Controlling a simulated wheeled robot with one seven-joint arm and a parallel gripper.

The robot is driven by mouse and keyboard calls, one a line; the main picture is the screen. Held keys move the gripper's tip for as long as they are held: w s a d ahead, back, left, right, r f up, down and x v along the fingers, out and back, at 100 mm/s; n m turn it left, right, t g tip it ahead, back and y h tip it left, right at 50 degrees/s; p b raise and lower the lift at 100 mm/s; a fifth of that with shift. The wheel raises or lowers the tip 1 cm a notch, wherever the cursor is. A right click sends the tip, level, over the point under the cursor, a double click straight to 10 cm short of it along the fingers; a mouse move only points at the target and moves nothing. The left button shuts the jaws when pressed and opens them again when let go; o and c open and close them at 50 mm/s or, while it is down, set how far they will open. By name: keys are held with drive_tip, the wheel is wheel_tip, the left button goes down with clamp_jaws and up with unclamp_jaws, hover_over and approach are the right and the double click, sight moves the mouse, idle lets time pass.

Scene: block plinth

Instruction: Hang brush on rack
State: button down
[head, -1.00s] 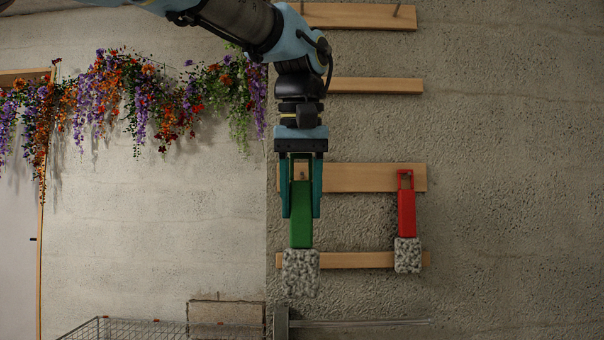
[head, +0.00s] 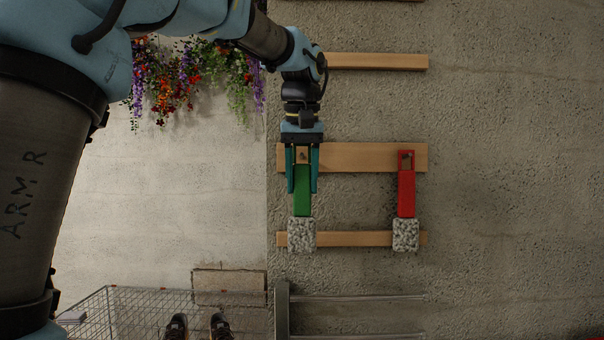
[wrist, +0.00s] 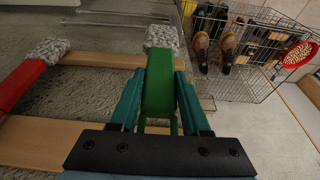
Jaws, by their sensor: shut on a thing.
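A brush with a green handle (head: 303,191) and a grey speckled head (head: 301,233) hangs head-down in my gripper (head: 302,185). My gripper is shut on the upper part of the handle, which also shows in the wrist view (wrist: 159,85). The rack's wide wooden board (head: 350,157) is behind the fingers, and its lower slat (head: 352,239) is behind the brush head. A dark peg tip shows between the fingers. I cannot tell whether the handle's loop is around it. A red brush (head: 406,192) hangs on the board's right peg.
A higher wooden slat (head: 375,62) is on the wall above. Flowers (head: 195,80) hang at the upper left. A wire basket (head: 130,310) with shoes (wrist: 225,50) and a metal rail (head: 350,297) are below. The wall between the brushes is clear.

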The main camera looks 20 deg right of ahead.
drive_tip(key=shift+w+d+r+p, duration=0.1)
drive_tip(key=shift+w+d+p, duration=0.3)
drive_tip(key=shift+w, duration=0.45)
drive_tip(key=shift+w+d+f+p, duration=0.1)
drive_tip(key=shift+w+d+p, duration=0.3)
drive_tip(key=shift+w, duration=0.4)
drive_tip(key=shift+w+d+r+p, duration=0.1)
drive_tip(key=shift+w+d+p, duration=0.3)
drive_tip(key=shift+w, duration=0.45)
drive_tip(key=shift+s+a+f+p, duration=0.1)
drive_tip(key=shift+f+p, duration=0.2)
drive_tip(key=shift+f, duration=0.35)
drive_tip(key=shift+f, duration=0.15)
drive_tip(key=shift+c, duration=1.8)
unclamp_jaws()
drive_tip(key=shift+f+b, duration=0.15)
drive_tip(key=shift+b, duration=0.2)
drive_tip(key=b+v, duration=0.1)
drive_tip(key=v, duration=1)
drive_tip(key=shift+a, duration=0.3)
